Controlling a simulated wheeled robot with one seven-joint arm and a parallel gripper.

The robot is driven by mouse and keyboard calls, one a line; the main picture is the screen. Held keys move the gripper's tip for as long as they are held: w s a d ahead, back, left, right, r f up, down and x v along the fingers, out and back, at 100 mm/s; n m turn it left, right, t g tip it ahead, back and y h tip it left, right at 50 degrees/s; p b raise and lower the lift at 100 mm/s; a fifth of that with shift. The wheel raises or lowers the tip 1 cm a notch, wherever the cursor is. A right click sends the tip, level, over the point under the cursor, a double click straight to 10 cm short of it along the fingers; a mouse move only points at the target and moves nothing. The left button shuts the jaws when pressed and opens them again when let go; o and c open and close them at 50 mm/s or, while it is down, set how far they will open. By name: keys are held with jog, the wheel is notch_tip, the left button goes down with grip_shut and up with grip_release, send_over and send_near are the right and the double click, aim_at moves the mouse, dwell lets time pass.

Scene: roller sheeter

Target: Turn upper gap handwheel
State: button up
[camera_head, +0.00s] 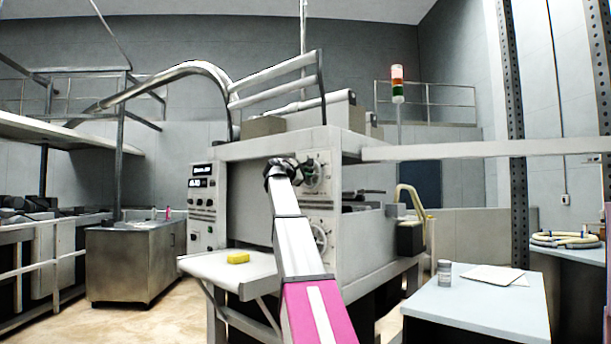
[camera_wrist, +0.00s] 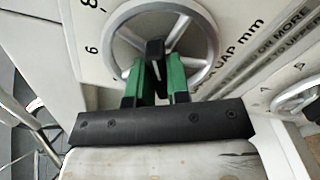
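The upper gap handwheel (camera_wrist: 203,61) is a grey spoked ring on a pale panel with a printed scale. In the head view the upper handwheel (camera_head: 315,174) is on the machine's front, partly hidden by my arm. My gripper (camera_wrist: 155,68) has two green fingers standing apart in front of the wheel's middle. A black knob-like part (camera_wrist: 155,48) shows between and just beyond the fingertips. I cannot tell whether the fingers touch it. In the head view my gripper (camera_head: 280,166) is dark, just left of the upper handwheel.
A second, lower handwheel (camera_head: 320,236) is below on the same panel. A wheel also shows at the right edge of the wrist view (camera_wrist: 297,95). A side table (camera_head: 475,312) stands at the right.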

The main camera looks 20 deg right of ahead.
grip_shut()
jog(key=m, duration=0.4)
jog(key=shift+f+m, duration=0.1)
jog(key=shift+m, duration=1.8)
jog(key=o, duration=0.6)
grip_release()
jog(key=shift+s+a, duration=0.1)
